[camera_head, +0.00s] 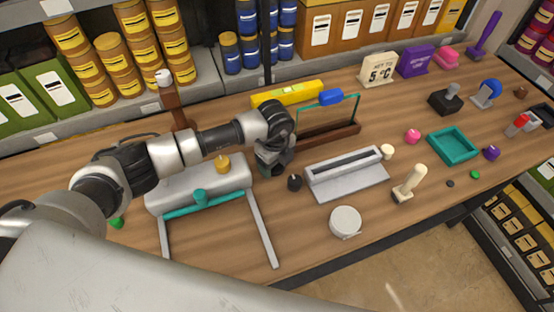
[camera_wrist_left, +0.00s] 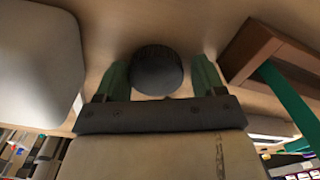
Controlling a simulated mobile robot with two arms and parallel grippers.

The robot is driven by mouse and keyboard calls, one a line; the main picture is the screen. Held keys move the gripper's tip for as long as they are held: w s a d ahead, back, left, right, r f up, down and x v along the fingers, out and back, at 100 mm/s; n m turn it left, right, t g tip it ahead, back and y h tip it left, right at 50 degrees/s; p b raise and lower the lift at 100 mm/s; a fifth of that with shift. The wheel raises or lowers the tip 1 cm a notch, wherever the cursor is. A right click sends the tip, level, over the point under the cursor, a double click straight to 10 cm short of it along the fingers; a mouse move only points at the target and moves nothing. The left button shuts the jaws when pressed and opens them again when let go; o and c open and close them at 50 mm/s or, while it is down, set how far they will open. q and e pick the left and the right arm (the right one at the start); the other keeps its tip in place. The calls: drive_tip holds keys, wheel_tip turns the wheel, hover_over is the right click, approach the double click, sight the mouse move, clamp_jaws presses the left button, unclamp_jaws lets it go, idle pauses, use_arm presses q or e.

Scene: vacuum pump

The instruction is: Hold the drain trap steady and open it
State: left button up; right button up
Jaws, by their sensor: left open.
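No part is clearly recognisable as the drain trap. My left gripper (camera_head: 270,165) is just right of this body, low over the bench. In the left wrist view its green fingers stand apart on either side of a dark round piece (camera_wrist_left: 155,70); I cannot tell whether they touch it. My right gripper is out of view.
A wooden base with a green frame (camera_head: 330,132) stands close right of the gripper. A grey slotted block (camera_head: 345,180), a white round lid (camera_head: 345,222) and a teal tray (camera_head: 453,146) lie further right. Shelves of cans and boxes line the back.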

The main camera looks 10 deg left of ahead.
use_arm(q)
drive_tip(key=shift+s+a+r+b, duration=0.15)
drive_tip(key=shift+s+r+b, duration=0.05)
drive_tip(key=shift+s+b, duration=0.1)
wheel_tip(320, 180, up, 12)
drive_tip(key=b, duration=0.2)
drive_tip(key=shift+b, duration=0.35)
drive_tip(key=shift+f, duration=0.1)
